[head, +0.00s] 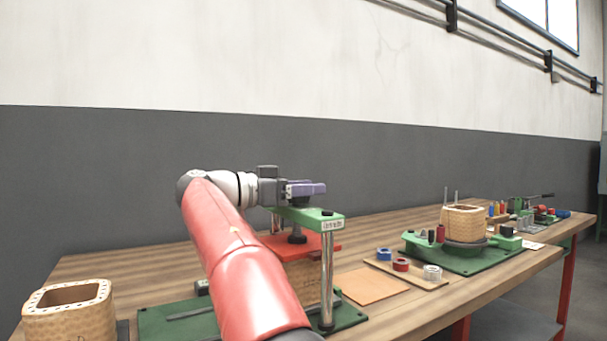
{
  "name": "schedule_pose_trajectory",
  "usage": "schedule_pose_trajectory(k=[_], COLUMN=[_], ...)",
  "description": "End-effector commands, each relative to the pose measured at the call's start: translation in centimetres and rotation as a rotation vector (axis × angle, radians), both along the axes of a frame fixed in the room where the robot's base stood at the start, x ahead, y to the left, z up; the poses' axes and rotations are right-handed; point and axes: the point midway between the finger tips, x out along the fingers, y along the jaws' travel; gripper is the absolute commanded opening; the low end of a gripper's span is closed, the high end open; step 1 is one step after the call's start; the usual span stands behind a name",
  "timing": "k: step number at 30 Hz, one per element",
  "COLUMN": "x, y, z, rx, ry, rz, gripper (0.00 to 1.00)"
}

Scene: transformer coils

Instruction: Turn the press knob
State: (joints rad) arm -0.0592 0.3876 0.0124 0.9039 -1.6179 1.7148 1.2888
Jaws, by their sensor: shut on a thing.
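The press (318,218) stands on the near table, with a green crossbar on shiny posts and a red plate (330,248) beneath it. My arm reaches over the press from the left, and my gripper (306,189) lies level just above the crossbar. It is shut on the press knob at the top of the screw; the fingers hide most of the knob, so its angle cannot be told. The dark screw foot (297,237) shows below the crossbar, close to the red plate. A tan woven block shows partly under the plate, behind my arm.
A tan woven coil form (68,312) stands at front left. Right of the press are an orange-brown sheet (371,285) and a tray (437,284) with coloured tape rolls. Farther right is a green winding stand (480,261) holding another woven form. Several small tools lie beyond.

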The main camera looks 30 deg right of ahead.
Motion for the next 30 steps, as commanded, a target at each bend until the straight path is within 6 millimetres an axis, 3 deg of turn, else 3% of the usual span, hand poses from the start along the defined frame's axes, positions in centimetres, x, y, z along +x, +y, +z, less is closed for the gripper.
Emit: schedule_pose_trajectory(k=[15,30], x=[-0.45,-0.64], y=[0.12,0.08], z=[0.13,0.05], rx=[-0.002,-0.001], ry=[-0.002,-0.001], rz=[-0.326,-0.383], gripper=[0.24,0.24])
